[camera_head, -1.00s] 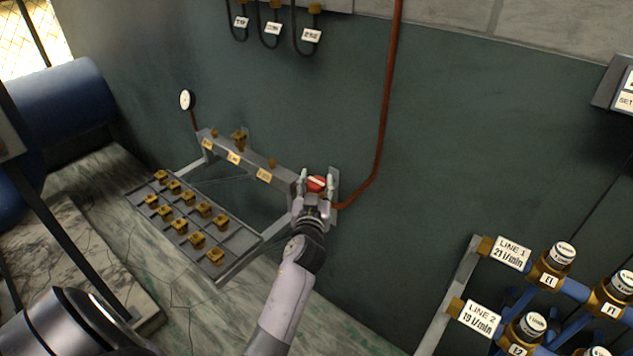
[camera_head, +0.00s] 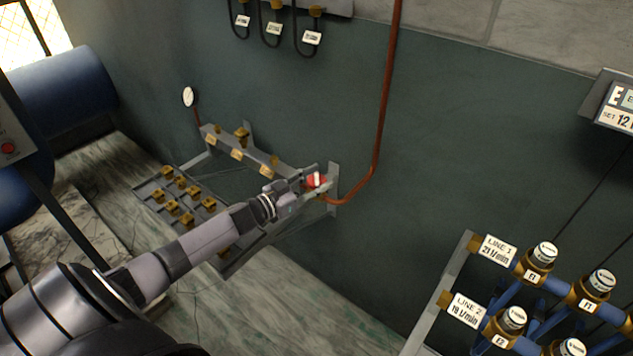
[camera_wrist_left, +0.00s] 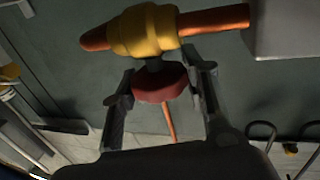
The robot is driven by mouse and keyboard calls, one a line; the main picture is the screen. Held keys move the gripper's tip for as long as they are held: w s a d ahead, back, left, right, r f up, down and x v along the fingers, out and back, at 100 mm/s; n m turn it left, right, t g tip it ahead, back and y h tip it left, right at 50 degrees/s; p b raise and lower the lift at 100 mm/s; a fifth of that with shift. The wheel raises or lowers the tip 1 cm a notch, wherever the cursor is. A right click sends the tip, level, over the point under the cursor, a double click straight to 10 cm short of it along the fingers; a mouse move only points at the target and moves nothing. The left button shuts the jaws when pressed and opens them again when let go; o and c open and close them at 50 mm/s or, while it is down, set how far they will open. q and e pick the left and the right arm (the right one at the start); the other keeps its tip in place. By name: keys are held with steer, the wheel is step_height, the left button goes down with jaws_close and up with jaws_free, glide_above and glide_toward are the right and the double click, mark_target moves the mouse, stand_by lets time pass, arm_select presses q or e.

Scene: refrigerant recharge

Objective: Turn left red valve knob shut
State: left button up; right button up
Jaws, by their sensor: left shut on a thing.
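The red valve knob (camera_head: 316,180) sits on the wall bracket at the end of the manifold rail, where the copper pipe comes in. A pale stripe on its face stands nearly upright in the head view. My left gripper (camera_head: 315,182) reaches it from the left, with its fingers around the knob. In the left wrist view the red knob (camera_wrist_left: 160,84) lies between the two fingers of my left gripper (camera_wrist_left: 163,88), below a brass valve body (camera_wrist_left: 146,30) on a copper pipe. My right gripper is not in view.
A copper pipe (camera_head: 384,110) runs up the wall. A tray of brass fittings (camera_head: 150,188) lies under the manifold rail (camera_head: 225,146). A round gauge (camera_head: 189,97) stands at the rail's left end. Blue pipes with capped valves (camera_head: 540,256) fill the lower right.

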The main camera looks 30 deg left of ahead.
arm_select(q)
steer(key=m+g+h+b, duration=0.1)
steer(key=m+h+b, duration=0.1)
steer(key=h+b, duration=0.1)
steer(key=m+g+h+b, duration=0.2)
steer(key=h+b, duration=0.1)
steer(key=shift+w+a+f, duration=0.1)
steer(key=shift+f, duration=0.05)
steer(key=shift+r+m+g+h+b, duration=0.2)
steer(key=shift+m+g+h+b, duration=0.45)
steer(key=shift+b, duration=0.3)
steer(key=o, duration=1.1)
steer(key=shift+o, duration=0.4)
steer(key=v, duration=1.2)
steer(key=shift+r, duration=0.15)
steer(key=shift+c, duration=0.2)
